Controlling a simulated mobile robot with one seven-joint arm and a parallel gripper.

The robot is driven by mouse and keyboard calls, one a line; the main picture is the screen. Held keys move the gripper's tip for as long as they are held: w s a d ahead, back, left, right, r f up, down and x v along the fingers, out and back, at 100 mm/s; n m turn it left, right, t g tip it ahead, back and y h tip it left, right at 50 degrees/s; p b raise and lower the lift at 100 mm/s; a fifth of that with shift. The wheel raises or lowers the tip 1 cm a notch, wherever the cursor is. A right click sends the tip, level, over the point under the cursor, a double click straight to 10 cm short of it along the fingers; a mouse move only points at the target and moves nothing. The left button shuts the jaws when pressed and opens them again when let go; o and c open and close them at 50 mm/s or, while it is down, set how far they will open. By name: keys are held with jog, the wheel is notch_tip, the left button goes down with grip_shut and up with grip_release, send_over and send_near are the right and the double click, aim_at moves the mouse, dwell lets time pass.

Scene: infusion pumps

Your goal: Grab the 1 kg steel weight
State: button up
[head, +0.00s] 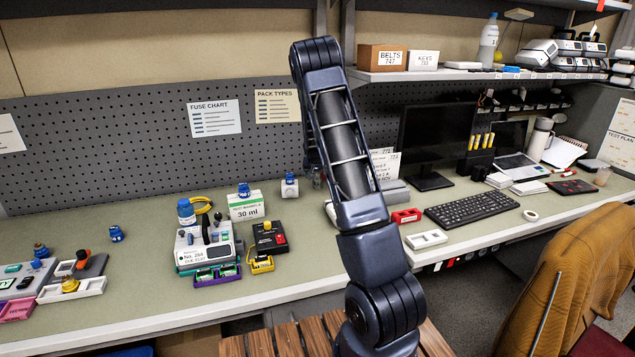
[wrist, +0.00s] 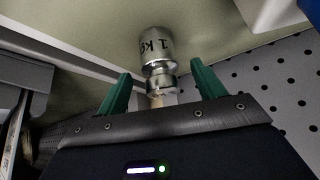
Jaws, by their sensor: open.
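Gaps show between the knob and both fingers, so nothing is held. In the head view my arm hides the gripper, and I cannot clearly make out the weight there.
A perforated panel (wrist: 285,85) is close on the right in the wrist view, with a pale edge at the left. In the head view, a shelf (head: 450,74) overhangs the bench. A monitor (head: 430,135), a keyboard (head: 472,208) and a pump (head: 205,246) stand on the bench.

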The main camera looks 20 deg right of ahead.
aim_at(317, 176)
jog(key=x, duration=0.3)
jog(key=shift+f, duration=0.1)
jog(key=shift+c, duration=0.3)
jog(key=shift+w, duration=0.1)
grip_shut()
